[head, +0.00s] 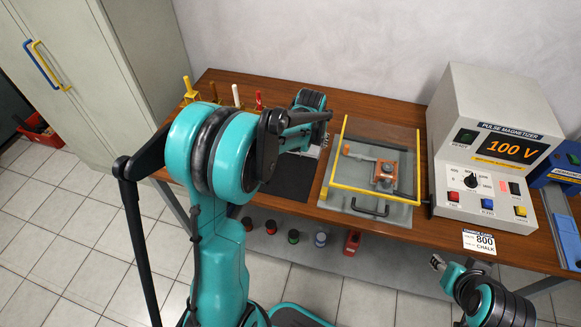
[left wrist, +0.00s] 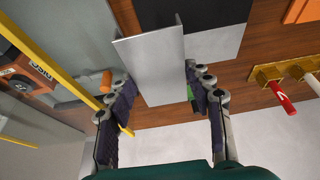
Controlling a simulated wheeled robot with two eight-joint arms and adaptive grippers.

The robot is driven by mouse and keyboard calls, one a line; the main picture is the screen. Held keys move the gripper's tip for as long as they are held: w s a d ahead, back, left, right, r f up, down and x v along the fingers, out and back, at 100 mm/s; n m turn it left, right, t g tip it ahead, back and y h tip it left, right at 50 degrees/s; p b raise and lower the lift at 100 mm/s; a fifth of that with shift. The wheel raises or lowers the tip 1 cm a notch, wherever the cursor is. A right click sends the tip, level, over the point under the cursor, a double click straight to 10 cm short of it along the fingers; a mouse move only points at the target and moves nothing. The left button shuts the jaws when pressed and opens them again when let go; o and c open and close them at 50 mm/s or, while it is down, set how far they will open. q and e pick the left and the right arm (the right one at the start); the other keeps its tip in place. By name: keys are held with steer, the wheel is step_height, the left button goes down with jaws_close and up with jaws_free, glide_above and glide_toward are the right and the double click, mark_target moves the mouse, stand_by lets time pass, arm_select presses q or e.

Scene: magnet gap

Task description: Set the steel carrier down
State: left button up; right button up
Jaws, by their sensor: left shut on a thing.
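The steel carrier (left wrist: 150,68) is a bright bent metal plate between the two fingers of my left gripper (left wrist: 160,110) in the left wrist view. The fingers lie at its two sides and hold it over the bench near the dark mat (left wrist: 208,14). In the head view my left gripper (head: 322,140) is beyond the dark mat (head: 288,180), and my arm hides most of the carrier. I cannot tell whether the carrier touches the bench. My right gripper (head: 438,262) is low at the right, in front of the bench, too small to read.
A yellow-framed clear guard (head: 376,188) over a grey fixture with an orange clamp (head: 384,175) stands right of the mat. Coloured pegs (head: 236,95) stand at the back left. Wooden bench (head: 350,103) shows behind the guard.

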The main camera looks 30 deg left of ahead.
arm_select(q)
steer(key=b, duration=0.3)
glide_above(288, 172)
steer(key=s, duration=0.1)
step_height(288, 172, down, 6)
steer(key=shift+s+d+r, duration=0.15)
step_height(288, 172, down, 4)
steer(key=shift+f+b, duration=0.1)
steer(key=shift+b, duration=0.95)
steer(key=o, duration=0.8)
steer(key=shift+f, duration=0.1)
steer(key=o, duration=0.5)
steer(key=shift+c, duration=0.2)
